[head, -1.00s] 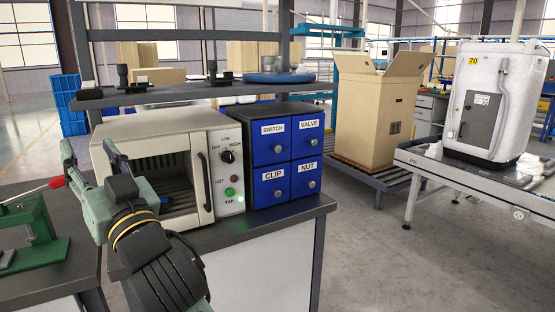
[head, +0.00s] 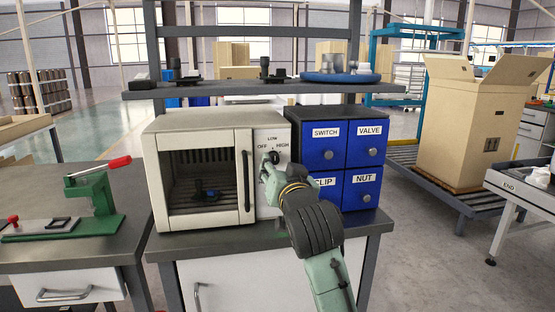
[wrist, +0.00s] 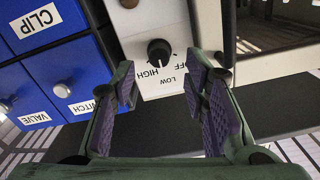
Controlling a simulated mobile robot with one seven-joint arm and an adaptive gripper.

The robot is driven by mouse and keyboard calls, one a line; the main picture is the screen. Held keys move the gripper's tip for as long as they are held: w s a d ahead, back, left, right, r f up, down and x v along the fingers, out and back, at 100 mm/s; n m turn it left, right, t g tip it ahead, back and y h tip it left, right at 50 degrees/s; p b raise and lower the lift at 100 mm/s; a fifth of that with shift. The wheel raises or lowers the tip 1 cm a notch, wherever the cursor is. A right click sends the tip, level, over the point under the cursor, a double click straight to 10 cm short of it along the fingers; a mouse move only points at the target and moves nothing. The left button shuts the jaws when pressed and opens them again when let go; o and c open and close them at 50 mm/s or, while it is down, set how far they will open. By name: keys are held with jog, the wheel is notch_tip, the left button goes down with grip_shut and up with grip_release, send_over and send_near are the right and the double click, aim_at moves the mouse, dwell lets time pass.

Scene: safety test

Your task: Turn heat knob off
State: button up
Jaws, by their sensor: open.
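The heat knob (wrist: 158,50) is a round black knob on the oven's pale control panel (wrist: 145,20), with OFF, LOW and HIGH labels around it. In the wrist view, which looks upside down, a small pale mark on the knob faces the HIGH label's side; its exact setting is hard to tell. My gripper (wrist: 161,84) is open, with one purple-padded finger on each side of the knob's line and nothing between the pads. In the head view my gripper (head: 269,163) is in front of the panel and largely hides the knob. Contact is not visible.
The cream oven (head: 205,130) has its glass door shut, with a dark vertical handle beside the panel. Blue labelled drawers (head: 345,150) stand close on the right. A shelf (head: 200,90) crosses above. A green press with a red handle (head: 90,205) is at left.

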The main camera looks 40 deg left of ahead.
aim_at(275, 160)
jog(key=shift+x, duration=2.3)
grip_shut()
